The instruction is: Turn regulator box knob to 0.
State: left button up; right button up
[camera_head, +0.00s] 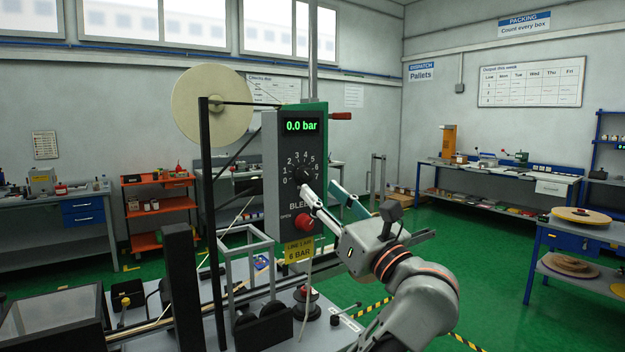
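The grey regulator box (275,150) stands upright near the picture's middle. Its green display (301,126) reads 0.0 bar. The black knob (301,175) sits inside a dial marked 0 to 7; its pointer cannot be made out. The other finger is not clearly distinguishable, so the opening cannot be judged.
A cream reel (212,104) on a black post stands left of the box. A teal piece (348,202) lies right of it. Open green floor (480,265) is at the right.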

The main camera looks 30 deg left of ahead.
aim_at(309, 178)
pick_arm(q)
jog(key=p+x, duration=0.1)
jog(key=x, duration=0.2)
jog(key=shift+w+a+r, duration=0.2)
jog(key=shift+a+r, duration=0.05)
jog(key=shift+a, duration=0.05)
jog(key=shift+w+a+r, duration=0.1)
jog(key=shift+w+a, duration=0.05)
jog(key=shift+a, duration=0.3)
pick_arm(e)
jog(key=shift+s+d+f+g+h, duration=0.15)
jog(key=shift+s+d+f+h, duration=0.1)
jog(key=shift+d, duration=0.25)
jog(key=shift+s+d+f+g+h, duration=0.15)
jog(key=shift+s+d+f, duration=0.1)
jog(key=shift+d, duration=0.25)
jog(key=shift+w, duration=0.1)
pick_arm(q)
grip_shut()
pick_arm(e)
jog(key=shift+a, duration=0.25)
